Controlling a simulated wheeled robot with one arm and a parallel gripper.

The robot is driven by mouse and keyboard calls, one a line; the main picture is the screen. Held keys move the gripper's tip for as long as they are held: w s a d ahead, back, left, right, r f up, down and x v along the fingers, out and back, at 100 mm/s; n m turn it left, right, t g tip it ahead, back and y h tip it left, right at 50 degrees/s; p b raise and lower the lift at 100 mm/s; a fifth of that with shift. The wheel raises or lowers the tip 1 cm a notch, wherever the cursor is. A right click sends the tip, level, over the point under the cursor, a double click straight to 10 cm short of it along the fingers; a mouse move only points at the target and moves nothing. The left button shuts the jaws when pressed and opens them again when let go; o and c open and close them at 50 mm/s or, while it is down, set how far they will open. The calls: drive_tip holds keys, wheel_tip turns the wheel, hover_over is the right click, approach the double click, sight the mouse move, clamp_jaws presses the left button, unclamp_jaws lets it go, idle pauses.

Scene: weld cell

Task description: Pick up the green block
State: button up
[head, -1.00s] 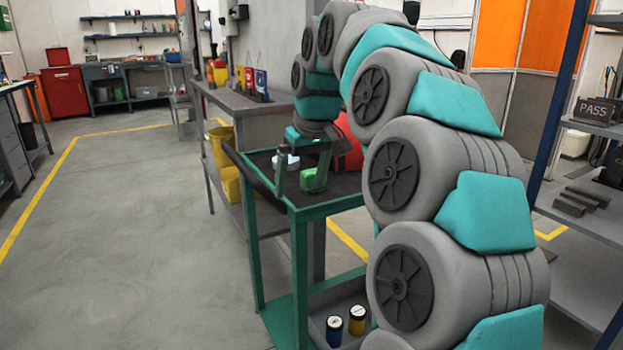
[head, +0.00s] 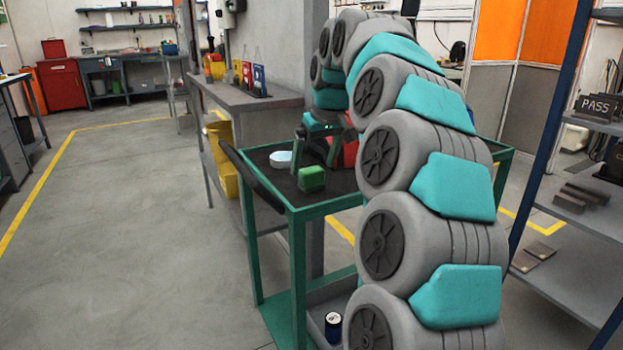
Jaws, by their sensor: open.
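The green block (head: 311,179) sits on the dark top of the green cart (head: 262,178), near its front left corner. My gripper (head: 315,164) is open and empty. It points down just behind the block, with its two fingers apart. The block is in front of the fingers and not between them. I cannot tell from this view how high the fingertips are above the cart top.
A pale round object (head: 281,159) lies on the cart left of my gripper. A red object (head: 350,152) is partly hidden behind my arm. A grey bench (head: 226,97) stands behind the cart. A shelf rack (head: 596,125) is at the right. The floor at left is clear.

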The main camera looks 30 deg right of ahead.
sight(312, 170)
drive_tip(key=x, duration=0.4)
drive_tip(key=shift+f, duration=0.2)
drive_tip(key=shift+c, duration=0.2)
drive_tip(key=c, duration=1.4)
